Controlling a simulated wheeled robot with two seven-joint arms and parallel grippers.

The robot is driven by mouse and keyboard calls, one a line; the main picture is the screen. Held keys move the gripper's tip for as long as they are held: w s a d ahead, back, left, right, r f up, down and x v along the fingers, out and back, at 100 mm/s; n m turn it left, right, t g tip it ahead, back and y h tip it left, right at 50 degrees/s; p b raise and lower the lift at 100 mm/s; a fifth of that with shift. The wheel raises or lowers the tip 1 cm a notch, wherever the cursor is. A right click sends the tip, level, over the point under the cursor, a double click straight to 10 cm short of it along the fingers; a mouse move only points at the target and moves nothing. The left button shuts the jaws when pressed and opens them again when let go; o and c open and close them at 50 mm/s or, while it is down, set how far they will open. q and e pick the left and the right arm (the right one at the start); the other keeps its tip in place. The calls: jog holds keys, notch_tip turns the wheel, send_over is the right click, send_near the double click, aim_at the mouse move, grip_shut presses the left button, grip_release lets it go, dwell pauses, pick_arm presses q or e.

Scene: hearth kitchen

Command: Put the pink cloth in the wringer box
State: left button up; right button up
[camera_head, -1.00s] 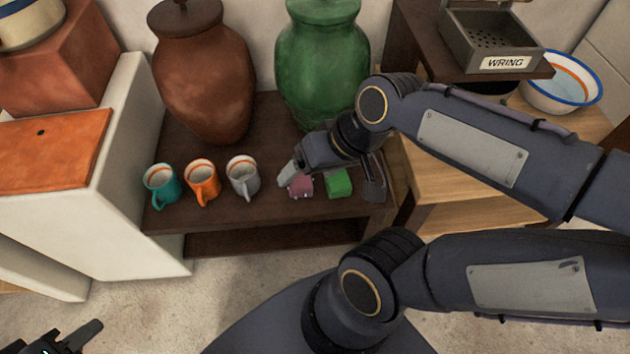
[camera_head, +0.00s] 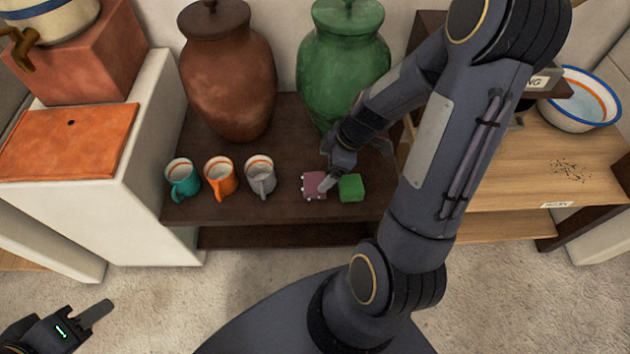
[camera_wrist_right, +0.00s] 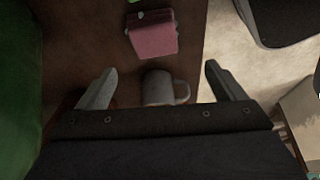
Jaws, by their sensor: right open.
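The pink cloth (camera_head: 313,184), a small folded block, lies on the dark shelf beside a green block (camera_head: 352,187). It also shows at the top of the right wrist view (camera_wrist_right: 153,38). My left gripper (camera_head: 85,325) is at the bottom left, only partly in view.
A teal mug (camera_head: 183,178), an orange mug (camera_head: 221,176) and a grey mug (camera_head: 261,176) stand left of the cloth. A brown jar (camera_head: 228,75) and a green jar (camera_head: 342,65) stand behind. A white basin (camera_head: 578,98) sits on the wooden counter at right.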

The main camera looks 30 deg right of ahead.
aim_at(314, 181)
jog(key=shift+n, duration=0.6)
jog(key=b+x, duration=0.1)
jog(key=x, duration=0.2)
jog(key=d+x, duration=0.1)
jog(key=x, duration=0.2)
jog(key=b+x, duration=0.1)
jog(key=x, duration=0.2)
jog(key=shift+w+d+f+b, duration=0.15)
jog(key=shift+f+b, duration=0.2)
jog(key=shift+f, duration=0.2)
jog(key=c, duration=1.3)
jog(key=shift+o, duration=0.2)
jog(key=shift+r+p, duration=0.3)
jog(key=shift+r, duration=0.2)
notch_tip(314, 181, up, 3)
jog(key=shift+f+p, duration=0.25)
jog(key=shift+p, duration=0.35)
jog(key=s+a+r+p, duration=0.4)
jog(key=s+a+r, duration=0.4)
jog(key=s+r, duration=0.2)
jog(key=shift+s, duration=0.65)
